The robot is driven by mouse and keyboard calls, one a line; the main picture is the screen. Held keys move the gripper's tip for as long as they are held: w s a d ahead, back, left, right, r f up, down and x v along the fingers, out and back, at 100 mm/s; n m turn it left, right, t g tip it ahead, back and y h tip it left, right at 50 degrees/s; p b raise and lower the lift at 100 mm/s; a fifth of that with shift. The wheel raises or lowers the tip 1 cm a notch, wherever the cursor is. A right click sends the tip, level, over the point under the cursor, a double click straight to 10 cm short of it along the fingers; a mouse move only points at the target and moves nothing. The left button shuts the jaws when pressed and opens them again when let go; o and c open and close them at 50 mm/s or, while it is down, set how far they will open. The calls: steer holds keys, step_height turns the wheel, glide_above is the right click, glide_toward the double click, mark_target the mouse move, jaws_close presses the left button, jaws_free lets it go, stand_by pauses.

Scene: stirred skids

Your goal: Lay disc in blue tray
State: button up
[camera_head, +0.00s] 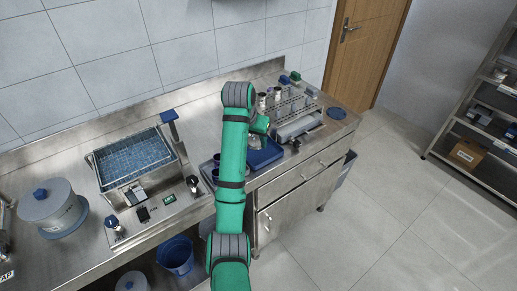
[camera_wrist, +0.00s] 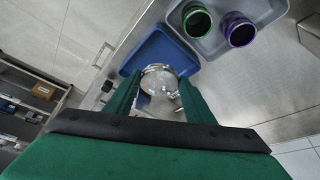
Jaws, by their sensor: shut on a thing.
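The blue tray (camera_wrist: 157,48) lies on the steel counter, just beyond my fingertips in the wrist view. In the head view the blue tray (camera_head: 267,156) shows to the right of my green arm, near the counter's front edge. My gripper (camera_wrist: 158,88) is shut on a clear, round glass-like disc (camera_wrist: 159,78). In the wrist view the disc overlaps the tray's near end; its height above the tray cannot be told. In the head view my gripper (camera_head: 257,132) is at the tray's back side, and the disc is too small to make out clearly.
A grey tray (camera_wrist: 218,43) with a green-rimmed cup (camera_wrist: 196,22) and a purple-rimmed cup (camera_wrist: 238,30) is close beside the blue tray. A rack of tubes (camera_head: 292,108) stands behind the blue tray. A wire-basket bath (camera_head: 133,160) stands left.

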mark_target(259, 143)
steer(key=w+f, duration=0.1)
steer(key=w+d+f, duration=0.1)
steer(key=f, duration=0.1)
steer(key=w+f, duration=0.1)
steer(key=shift+w+d+f, duration=0.25)
steer(key=shift+d+f, duration=0.1)
steer(key=shift+f, duration=1.45)
steer(key=shift+f, duration=0.15)
steer(key=o, duration=1.2)
steer(key=v, duration=1.1)
steer(key=shift+w+a+r, duration=0.1)
steer(key=shift+r, duration=0.1)
steer(key=shift+s+r, duration=0.35)
steer(key=shift+r, duration=0.05)
